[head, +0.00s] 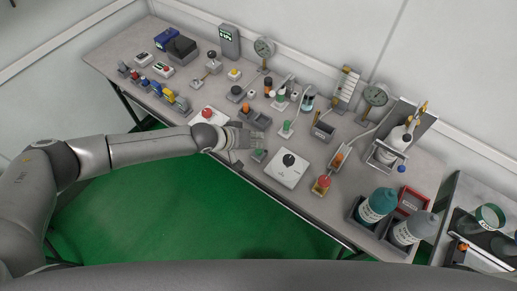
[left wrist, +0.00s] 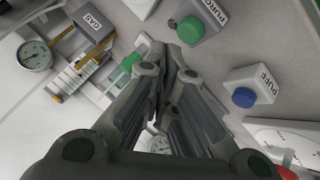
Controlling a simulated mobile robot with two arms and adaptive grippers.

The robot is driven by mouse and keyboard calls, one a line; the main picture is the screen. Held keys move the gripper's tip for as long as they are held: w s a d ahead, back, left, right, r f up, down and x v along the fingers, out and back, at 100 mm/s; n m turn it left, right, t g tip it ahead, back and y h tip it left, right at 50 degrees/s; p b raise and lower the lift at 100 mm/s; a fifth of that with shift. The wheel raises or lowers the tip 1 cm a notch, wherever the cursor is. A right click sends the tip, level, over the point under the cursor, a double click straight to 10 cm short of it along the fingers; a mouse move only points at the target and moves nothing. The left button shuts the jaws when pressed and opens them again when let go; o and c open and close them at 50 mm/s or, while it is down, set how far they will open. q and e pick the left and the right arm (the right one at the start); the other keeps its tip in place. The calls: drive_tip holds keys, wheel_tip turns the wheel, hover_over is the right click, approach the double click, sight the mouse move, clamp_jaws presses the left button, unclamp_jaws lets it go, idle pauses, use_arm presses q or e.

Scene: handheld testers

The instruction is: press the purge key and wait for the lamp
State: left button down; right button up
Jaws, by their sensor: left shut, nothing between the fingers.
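My left gripper (left wrist: 166,52) is shut and empty. In that view its fingertips appear just below and left of the button; I cannot tell the gap or whether they touch. In the head view the left gripper (head: 236,147) is over the bench's front edge, close to a small green-topped item (head: 259,154). I cannot tell which thing is the lamp. My right gripper is not in view.
A "PUFF" box (left wrist: 252,88) with a blue button is right of the purge key. A "GAS" box (left wrist: 91,24) and a dial gauge (left wrist: 34,55) are at left. A white plate with a black knob (head: 288,168) and several bottles stand further right on the crowded bench.

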use_arm(q)
wheel_tip(320, 180, up, 5)
drive_tip(key=p, duration=0.4)
drive_tip(key=shift+f, duration=0.15)
idle(0.5)
